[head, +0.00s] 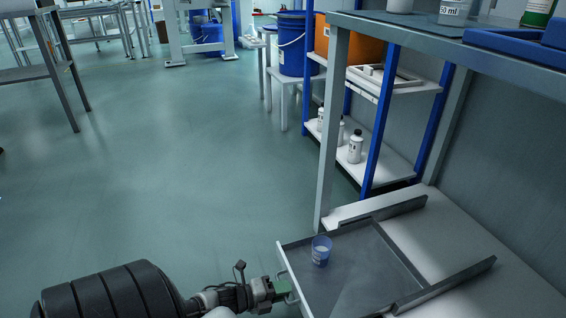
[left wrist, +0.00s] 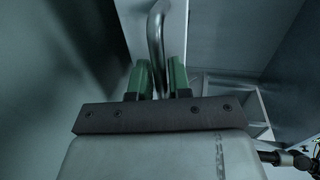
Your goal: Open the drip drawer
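The drip drawer (head: 345,283) is a shallow grey tray lying between two low rails, and it sticks out to the left past them. A small clear blue cup (head: 321,251) stands upright in it near its front left. My left gripper (head: 284,289) is at the drawer's front edge. In the left wrist view, its green fingers (left wrist: 160,80) lie close on both sides of the bent metal handle (left wrist: 156,35) and appear shut on it. The contact faces are partly hidden. My right gripper does not show in the head view.
The rails (head: 375,212) (head: 447,284) rest on a white bench surface (head: 445,235). A grey frame post (head: 332,130) rises just behind the drawer. A shelf with white bottles (head: 356,147) stands beyond it. The floor (head: 170,170) to the left is clear.

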